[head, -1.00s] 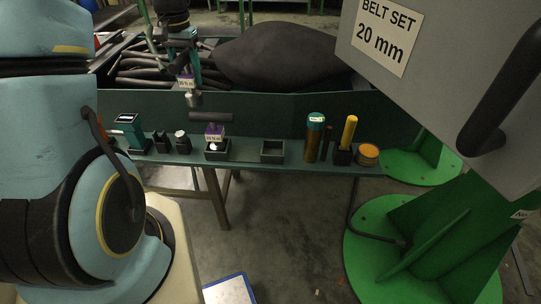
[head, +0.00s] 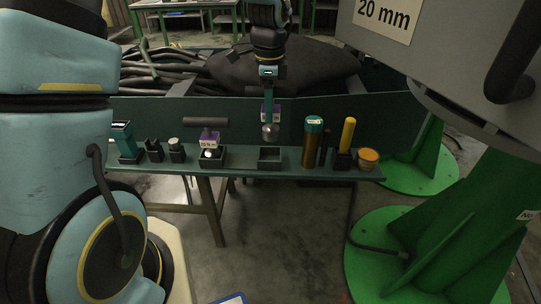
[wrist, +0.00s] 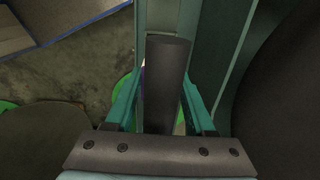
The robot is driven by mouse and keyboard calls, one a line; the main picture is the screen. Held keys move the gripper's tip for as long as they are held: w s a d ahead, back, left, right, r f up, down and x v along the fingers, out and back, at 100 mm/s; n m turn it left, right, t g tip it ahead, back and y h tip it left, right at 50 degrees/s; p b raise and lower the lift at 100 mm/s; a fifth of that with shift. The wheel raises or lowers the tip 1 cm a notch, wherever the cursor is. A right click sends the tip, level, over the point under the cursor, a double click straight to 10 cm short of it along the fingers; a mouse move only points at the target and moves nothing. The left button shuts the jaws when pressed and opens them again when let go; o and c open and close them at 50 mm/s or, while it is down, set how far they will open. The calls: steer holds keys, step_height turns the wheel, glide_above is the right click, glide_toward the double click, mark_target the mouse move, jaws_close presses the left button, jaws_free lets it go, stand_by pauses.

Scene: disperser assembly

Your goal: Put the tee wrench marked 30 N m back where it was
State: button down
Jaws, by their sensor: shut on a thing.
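My gripper (head: 268,90) is shut on a tee wrench (head: 270,131), which hangs upright with its socket end down. Its purple label (head: 270,111) is too small to read surely. In the wrist view its dark crossbar (wrist: 166,80) lies between my two teal fingers. The wrench's lower end appears above an empty square holder (head: 269,165) on the bench shelf, apart from it. A second tee wrench (head: 209,138) with a purple label stands in the holder to the left.
On the narrow green shelf (head: 240,173), a teal-topped brown bottle (head: 313,145) and a yellow-handled tool (head: 348,135) stand right of the empty holder. Small black holders (head: 154,151) stand at left. A grey cabinet (head: 440,60) fills the upper right.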

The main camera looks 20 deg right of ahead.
mark_target(269, 128)
step_height(269, 128, down, 9)
steer(key=shift+p, duration=0.75)
steer(key=shift+f, duration=0.15)
steer(key=shift+c, duration=1.2)
jaws_free()
step_height(269, 128, up, 12)
steer(key=shift+r+b, duration=0.15)
steer(key=shift+b, duration=1)
steer(key=s+a+n, duration=0.2)
steer(key=a+n, duration=0.9)
steer(key=a, duration=0.4)
steer(key=s+a+n+t, duration=0.1)
steer(key=s+a+n, duration=0.1)
steer(key=a+n, duration=0.9)
steer(key=a, duration=0.4)
steer(key=shift+f+t, duration=0.2)
steer(key=shift+t, duration=0.1)
